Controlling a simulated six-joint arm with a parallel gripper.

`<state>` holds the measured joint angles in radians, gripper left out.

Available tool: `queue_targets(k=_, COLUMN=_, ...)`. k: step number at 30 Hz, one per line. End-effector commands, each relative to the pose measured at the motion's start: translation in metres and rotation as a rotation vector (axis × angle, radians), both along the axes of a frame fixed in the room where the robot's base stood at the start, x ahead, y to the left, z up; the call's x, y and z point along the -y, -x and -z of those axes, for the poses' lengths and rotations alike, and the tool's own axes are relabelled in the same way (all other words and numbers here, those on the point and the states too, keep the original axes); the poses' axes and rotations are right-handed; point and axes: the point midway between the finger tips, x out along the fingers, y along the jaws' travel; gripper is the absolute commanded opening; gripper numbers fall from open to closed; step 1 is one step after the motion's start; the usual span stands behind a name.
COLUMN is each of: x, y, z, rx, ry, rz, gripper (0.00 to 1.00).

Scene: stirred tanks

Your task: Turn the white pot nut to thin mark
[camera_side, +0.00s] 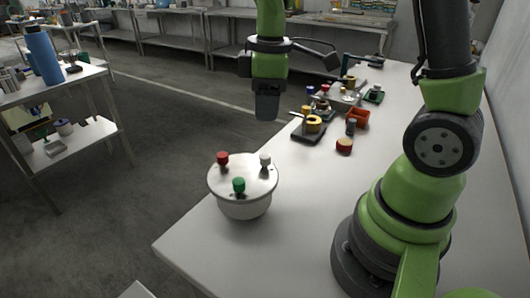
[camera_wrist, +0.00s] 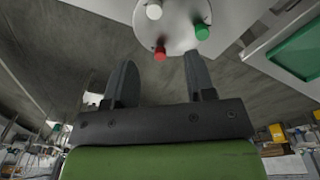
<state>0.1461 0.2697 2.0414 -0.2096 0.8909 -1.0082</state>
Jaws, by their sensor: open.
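A white pot (camera_side: 243,207) with a shiny round lid (camera_side: 242,173) stands near the table's front left edge. The lid carries three nuts: the white nut (camera_side: 265,160) at right, a red one (camera_side: 222,158) at left and a green one (camera_side: 239,185) in front. My gripper (camera_side: 266,112) hangs above the pot, clear of it and empty. In the wrist view my fingers (camera_wrist: 160,78) are spread apart. The white nut (camera_wrist: 154,11) is near that view's top edge, beyond the red nut (camera_wrist: 160,53); the green nut (camera_wrist: 202,31) is at right. The thin mark is too small to make out.
Behind the pot on the table (camera_side: 300,215) lie an orange tray (camera_side: 358,118), a red-and-yellow round piece (camera_side: 344,146), a black block with a yellow ring (camera_side: 313,125) and several small parts. The table around the pot is clear.

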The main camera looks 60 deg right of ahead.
Motion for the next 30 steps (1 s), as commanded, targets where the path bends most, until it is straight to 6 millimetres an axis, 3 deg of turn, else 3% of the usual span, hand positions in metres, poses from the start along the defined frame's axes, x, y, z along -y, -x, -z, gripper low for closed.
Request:
queue_targets(k=3, x=0.007, y=-0.006, z=0.018, rx=-0.053, ry=0.009, rz=-0.086, gripper=0.50)
queue_targets(k=11, x=0.009, y=-0.007, z=0.045, rx=-0.073, ry=0.010, rz=-0.126, gripper=0.50)
queue_targets(k=21, x=0.009, y=-0.007, z=0.106, rx=-0.073, ry=0.011, rz=-0.123, gripper=0.50)
queue_targets(k=30, x=0.009, y=-0.007, z=0.124, rx=-0.067, ry=0.012, rz=-0.121, gripper=0.50)
